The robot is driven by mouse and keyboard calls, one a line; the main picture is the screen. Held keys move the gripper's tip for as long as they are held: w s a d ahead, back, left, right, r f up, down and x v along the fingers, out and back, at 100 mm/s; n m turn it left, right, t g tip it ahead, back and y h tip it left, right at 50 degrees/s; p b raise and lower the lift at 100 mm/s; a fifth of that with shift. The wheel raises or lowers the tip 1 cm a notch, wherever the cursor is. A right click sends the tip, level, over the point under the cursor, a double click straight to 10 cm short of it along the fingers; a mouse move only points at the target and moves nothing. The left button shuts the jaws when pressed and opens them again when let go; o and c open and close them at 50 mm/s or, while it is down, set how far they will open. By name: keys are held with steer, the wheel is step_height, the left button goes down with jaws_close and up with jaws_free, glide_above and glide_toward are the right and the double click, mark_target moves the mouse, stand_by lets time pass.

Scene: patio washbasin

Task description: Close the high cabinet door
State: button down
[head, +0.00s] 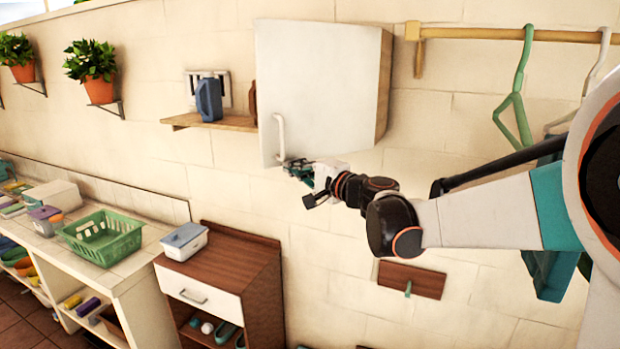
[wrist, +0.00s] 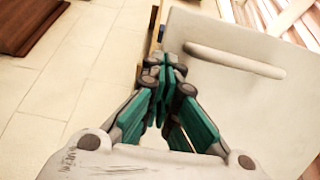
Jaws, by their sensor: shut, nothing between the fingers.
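The high cabinet (head: 383,85) hangs on the tiled wall, with its white door (head: 320,75) facing me. The door's handle (head: 281,137) is a pale upright bar near the lower left edge. How far the door stands ajar is hard to tell. My gripper (head: 297,168) is at the door's lower left corner, just below the handle. In the wrist view my gripper (wrist: 165,65) has its green fingers together and empty, beside the door's edge. The door (wrist: 265,100) and handle (wrist: 235,60) lie to its right there. I cannot tell whether the fingers touch the door.
A wooden shelf (head: 210,122) with a blue jug (head: 208,100) is left of the cabinet. A wooden rail (head: 510,34) with hangers (head: 515,100) is at right. Below stand a brown cabinet (head: 230,268) and a counter with a green basket (head: 103,238).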

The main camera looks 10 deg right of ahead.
steer(key=w+m+t+h+b, duration=0.1)
steer(key=w+m+h+b, duration=0.1)
steer(key=w, duration=2.3)
steer(key=shift+w+d+r+m+t+h, duration=0.25)
steer(key=shift+w+m+t+h, duration=0.2)
steer(key=shift+h, duration=0.75)
steer(key=shift+r, duration=0.1)
